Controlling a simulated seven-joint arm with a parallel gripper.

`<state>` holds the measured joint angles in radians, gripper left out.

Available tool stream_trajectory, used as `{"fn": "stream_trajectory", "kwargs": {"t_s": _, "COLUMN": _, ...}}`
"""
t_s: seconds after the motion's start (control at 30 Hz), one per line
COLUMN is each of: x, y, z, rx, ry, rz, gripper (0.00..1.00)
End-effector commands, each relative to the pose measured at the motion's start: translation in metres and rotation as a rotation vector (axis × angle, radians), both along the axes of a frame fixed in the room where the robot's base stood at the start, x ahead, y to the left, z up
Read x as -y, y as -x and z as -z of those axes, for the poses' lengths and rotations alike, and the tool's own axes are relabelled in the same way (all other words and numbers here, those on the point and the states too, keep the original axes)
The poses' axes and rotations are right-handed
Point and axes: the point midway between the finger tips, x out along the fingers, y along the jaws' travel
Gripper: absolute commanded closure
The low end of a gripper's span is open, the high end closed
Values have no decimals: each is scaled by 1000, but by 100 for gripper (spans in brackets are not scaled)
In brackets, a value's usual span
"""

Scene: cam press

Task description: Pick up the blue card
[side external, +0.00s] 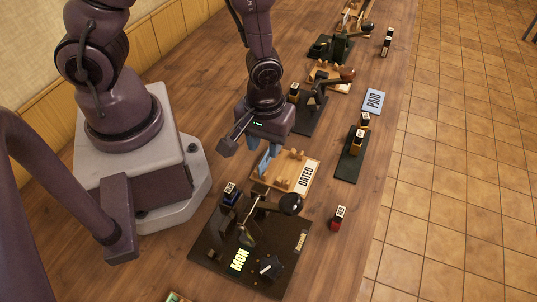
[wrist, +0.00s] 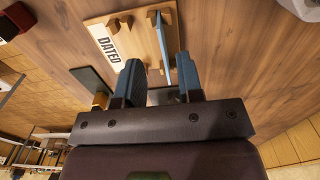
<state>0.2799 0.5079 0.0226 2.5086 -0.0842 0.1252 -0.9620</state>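The thin light-blue card (wrist: 161,38) stands on edge among the wooden pegs of the rack labelled DATED (wrist: 118,45). In the side view the card (side external: 263,163) shows just below my gripper (side external: 264,149), partly hidden by its fingers. In the wrist view my gripper (wrist: 158,78) has its two blue fingers spread apart. The card appears in line with the gap between them, farther out than the fingertips. I cannot tell whether the fingers overlap the card's top edge.
A dark press (side external: 252,240) with a black-knobbed lever stands in front of the DATED rack (side external: 303,172). A red stamp (side external: 338,218) stands to its right. Another press (side external: 311,108) and a pale-blue PAID piece (side external: 373,101) lie farther back. Bare table lies right of the rack.

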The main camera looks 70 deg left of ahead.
Motion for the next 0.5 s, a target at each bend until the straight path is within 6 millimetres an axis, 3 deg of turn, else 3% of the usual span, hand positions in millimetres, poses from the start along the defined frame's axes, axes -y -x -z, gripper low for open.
{"fn": "stream_trajectory", "kwargs": {"t_s": 0.3, "x": -1, "y": 3, "z": 39, "rx": -3, "ry": 0, "rz": 0, "gripper": 66}}
{"fn": "stream_trajectory", "kwargs": {"t_s": 0.5, "x": -1, "y": 2, "z": 45, "rx": 1, "ry": 1, "rz": 0, "gripper": 66}}
